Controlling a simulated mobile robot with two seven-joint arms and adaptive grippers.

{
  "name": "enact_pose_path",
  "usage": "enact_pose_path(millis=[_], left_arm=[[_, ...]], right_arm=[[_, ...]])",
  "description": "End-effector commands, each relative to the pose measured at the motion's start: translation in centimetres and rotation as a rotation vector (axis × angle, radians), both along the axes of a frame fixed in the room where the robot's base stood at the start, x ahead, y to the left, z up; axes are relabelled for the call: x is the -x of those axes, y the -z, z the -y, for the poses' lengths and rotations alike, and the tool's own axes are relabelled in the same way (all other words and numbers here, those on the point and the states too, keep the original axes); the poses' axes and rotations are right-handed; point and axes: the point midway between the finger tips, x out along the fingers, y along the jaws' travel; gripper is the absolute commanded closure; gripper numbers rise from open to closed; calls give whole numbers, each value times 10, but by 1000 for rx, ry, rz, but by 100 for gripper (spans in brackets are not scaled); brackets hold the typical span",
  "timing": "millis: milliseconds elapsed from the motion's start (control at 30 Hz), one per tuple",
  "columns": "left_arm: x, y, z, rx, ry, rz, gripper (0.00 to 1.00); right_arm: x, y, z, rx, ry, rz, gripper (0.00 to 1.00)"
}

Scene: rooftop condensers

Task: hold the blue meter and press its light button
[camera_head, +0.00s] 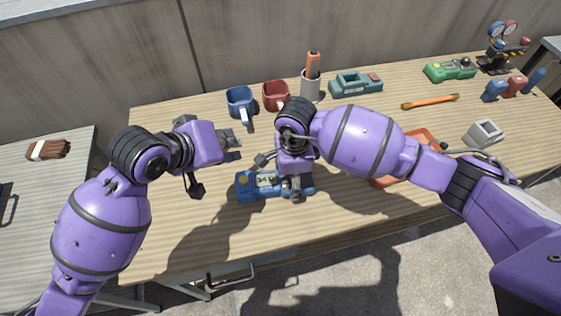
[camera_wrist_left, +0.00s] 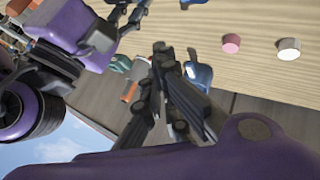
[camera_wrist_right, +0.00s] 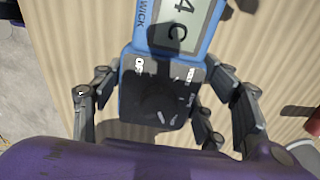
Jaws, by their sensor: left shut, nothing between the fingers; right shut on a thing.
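The blue meter (camera_head: 258,186) lies on the wooden table near its front edge, with a round yellow-orange spot at its left end. In the right wrist view the meter (camera_wrist_right: 205,45) shows a lit-looking grey display and a dark dial panel marked OFF. My right gripper (camera_head: 295,185) is shut on the meter's right part, with fingers on both sides of its body. My left gripper (camera_head: 234,146) is shut and empty, behind and left of the meter, apart from it. Its closed fingers also show in the left wrist view (camera_wrist_left: 163,55). I cannot clearly identify the light button.
A teal device (camera_head: 356,83) and a green device (camera_head: 450,70) lie farther back. An orange tray (camera_head: 421,138) lies right, partly behind my right arm. The table's front left is clear.

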Motion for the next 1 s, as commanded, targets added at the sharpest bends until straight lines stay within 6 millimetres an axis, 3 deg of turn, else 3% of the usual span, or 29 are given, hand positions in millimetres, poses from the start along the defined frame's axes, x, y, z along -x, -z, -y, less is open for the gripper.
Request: enact_pose_path(millis=[600, 1000], left_arm=[[1, 76, 0, -2, 2, -4, 100], [0, 85, 1, -2, 4, -1, 100]], right_arm=[[0, 0, 0, 0, 0, -1, 76], [0, 0, 0, 0, 0, -1, 76]])
